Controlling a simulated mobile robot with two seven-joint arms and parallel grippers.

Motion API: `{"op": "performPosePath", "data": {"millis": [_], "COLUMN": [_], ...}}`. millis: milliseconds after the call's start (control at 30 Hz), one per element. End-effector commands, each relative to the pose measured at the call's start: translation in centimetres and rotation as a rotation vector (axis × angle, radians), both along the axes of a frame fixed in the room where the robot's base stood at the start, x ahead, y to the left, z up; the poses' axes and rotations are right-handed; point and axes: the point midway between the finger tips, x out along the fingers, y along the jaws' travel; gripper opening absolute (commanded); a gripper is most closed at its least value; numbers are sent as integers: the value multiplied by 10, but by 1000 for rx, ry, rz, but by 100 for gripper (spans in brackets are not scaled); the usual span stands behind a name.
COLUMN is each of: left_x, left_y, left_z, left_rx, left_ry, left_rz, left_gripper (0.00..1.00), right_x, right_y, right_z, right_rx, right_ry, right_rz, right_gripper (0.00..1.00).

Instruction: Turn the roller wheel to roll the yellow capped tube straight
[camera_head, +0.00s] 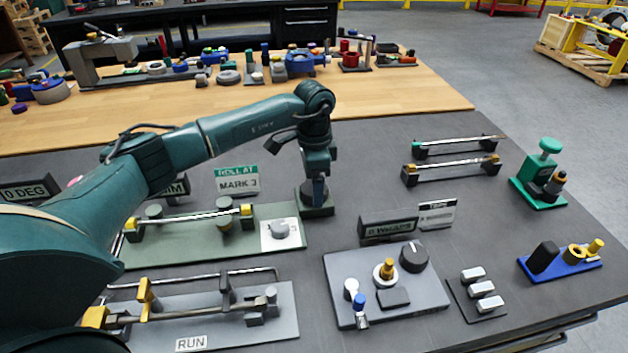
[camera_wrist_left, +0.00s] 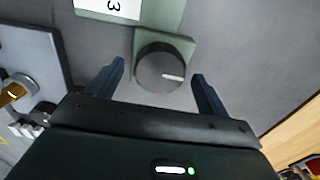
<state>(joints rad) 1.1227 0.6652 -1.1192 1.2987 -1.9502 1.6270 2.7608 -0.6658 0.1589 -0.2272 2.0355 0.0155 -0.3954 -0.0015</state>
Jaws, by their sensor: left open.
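The tube with yellow caps (camera_head: 190,218) lies on rollers above a green plate (camera_head: 185,250), left of my left gripper in the head view. A dark round roller wheel (camera_wrist_left: 160,68) with a white pointer line sits on a small green base (camera_wrist_left: 188,44); this base (camera_head: 327,211) also shows in the head view. My left gripper (camera_head: 316,203) reaches down over it. In the left wrist view its open fingers (camera_wrist_left: 160,78) are on either side of the wheel; contact is not clear. In the head view, the gripper hides most of the wheel. My right gripper is out of view.
A sign reading "ROLL AT MARK 3" (camera_head: 238,180) stands behind the plate. A grey panel with knobs (camera_head: 425,293) is at front right, with a dark sign (camera_head: 388,228) behind it. A grey fixture marked RUN (camera_head: 240,325) is in front. Dark table is free behind the gripper.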

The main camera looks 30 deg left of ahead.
Motion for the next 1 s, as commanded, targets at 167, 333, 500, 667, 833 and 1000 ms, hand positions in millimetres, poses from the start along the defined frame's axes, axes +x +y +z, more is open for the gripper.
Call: {"op": "performPosePath", "data": {"millis": [167,333,500,667,833,1000], "left_x": [0,0,0,0,0,0], "left_y": [0,0,-1,-1,-1,-1], "left_z": [-7,-8,-8,-7,-7,-7], "left_rx": [0,-1,-1,-1,-1,-1], "left_ry": [0,-1,-1,-1,-1,0], "left_rz": [-1,-1,-1,-1,-1,-2], "left_gripper": [79,79,69,56,42,34], "right_x": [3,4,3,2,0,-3], "right_y": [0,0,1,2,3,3], "right_z": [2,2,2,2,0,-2], "right_rx": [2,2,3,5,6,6], "right_ry": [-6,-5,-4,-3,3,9], "right_rz": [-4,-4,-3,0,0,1], "right_gripper": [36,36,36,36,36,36]}}
